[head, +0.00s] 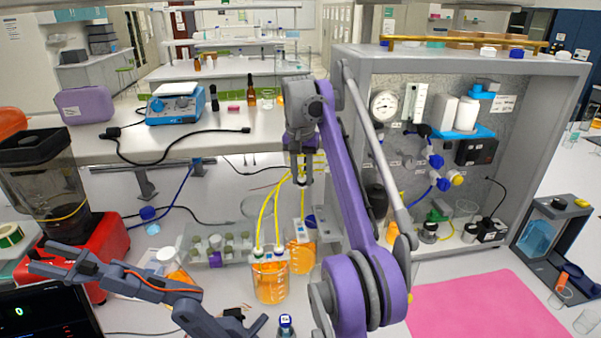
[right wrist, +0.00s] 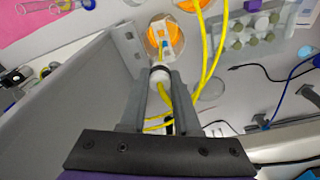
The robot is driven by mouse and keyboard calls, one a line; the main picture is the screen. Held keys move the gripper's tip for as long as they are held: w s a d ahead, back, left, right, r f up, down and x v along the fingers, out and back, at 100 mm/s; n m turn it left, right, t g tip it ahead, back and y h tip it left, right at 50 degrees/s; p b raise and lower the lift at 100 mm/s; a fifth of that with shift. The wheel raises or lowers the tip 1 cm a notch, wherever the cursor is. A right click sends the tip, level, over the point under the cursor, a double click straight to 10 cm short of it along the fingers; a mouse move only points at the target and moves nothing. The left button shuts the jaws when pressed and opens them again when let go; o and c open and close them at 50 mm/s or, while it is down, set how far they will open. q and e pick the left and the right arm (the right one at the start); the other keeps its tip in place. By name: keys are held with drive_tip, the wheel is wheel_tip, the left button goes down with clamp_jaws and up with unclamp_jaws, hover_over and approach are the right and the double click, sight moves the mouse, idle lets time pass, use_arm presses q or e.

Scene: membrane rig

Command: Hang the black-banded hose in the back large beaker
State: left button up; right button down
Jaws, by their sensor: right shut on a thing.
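My right gripper (head: 302,182) is shut on a yellow hose (head: 303,203), held above the beakers. In the right wrist view its fingers (right wrist: 157,108) close around this hose (right wrist: 164,96), whose pale end fitting with a dark ring (right wrist: 159,74) points toward the back large beaker (right wrist: 152,42). In the head view the back beaker (head: 302,262) holds orange liquid. The front large beaker (head: 270,284) also holds orange liquid, with other yellow hoses (head: 262,225) running into it. I cannot tell whether the held hose's end is inside the rim. My left gripper (head: 38,259) is open and empty, at lower left.
A rack of capped vials (head: 215,247) stands left of the beakers. The grey rig cabinet (head: 350,130) with gauge and valves rises close on their right. A bottle with a blue-marked cap (head: 286,322) stands in front. A pink mat (head: 485,308) lies clear at right.

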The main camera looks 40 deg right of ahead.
sight(302, 188)
drive_tip(key=shift+s+f, duration=0.1)
drive_tip(key=shift+f, duration=0.7)
drive_tip(key=shift+f+b, duration=0.55)
drive_tip(key=shift+f, duration=0.65)
use_arm(q)
drive_tip(key=s+f, duration=0.1)
drive_tip(key=f, duration=0.1)
drive_tip(key=shift+s+f+b, duration=0.3)
drive_tip(key=shift+s+f, duration=0.05)
drive_tip(key=shift+w, duration=0.1)
use_arm(e)
drive_tip(key=shift+f, duration=0.1)
